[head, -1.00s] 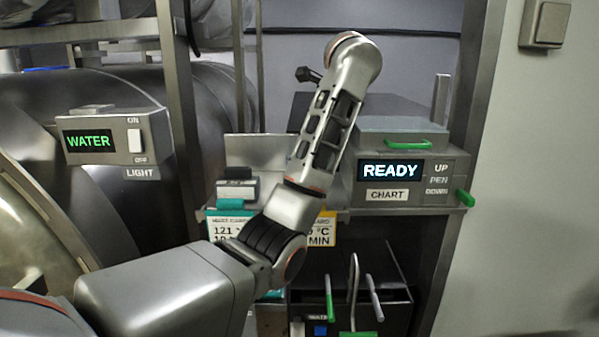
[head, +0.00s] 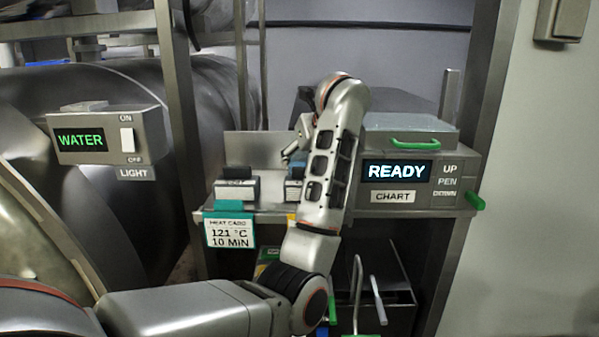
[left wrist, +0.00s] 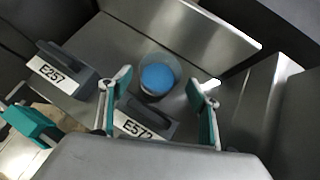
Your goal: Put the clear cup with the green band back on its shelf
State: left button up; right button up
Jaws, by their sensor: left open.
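A clear round cup (left wrist: 148,92) with a blue disc in it shows in the left wrist view, on the metal shelf (left wrist: 122,48) behind the block labelled E572 (left wrist: 158,122). I cannot make out a green band on it. In the head view my arm hides the cup. My left gripper (left wrist: 160,92) is open, its two teal-padded fingers on either side of the view with the cup beyond and between them. I see no contact. In the head view the gripper (head: 293,153) is mostly hidden behind my arm. My right gripper is not in view.
Block E257 (left wrist: 60,68) stands to the left on the shelf. A heat card (head: 230,231) hangs at the shelf's front edge. The chart recorder (head: 410,182) reading READY stands to the right. A metal upright (head: 178,110) and the WATER box (head: 105,137) are at the left.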

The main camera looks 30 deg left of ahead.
pick_arm(q)
jog(key=x, duration=0.3)
jog(key=shift+a+f, duration=0.1)
jog(key=shift+a, duration=0.1)
jog(key=c, duration=1.5)
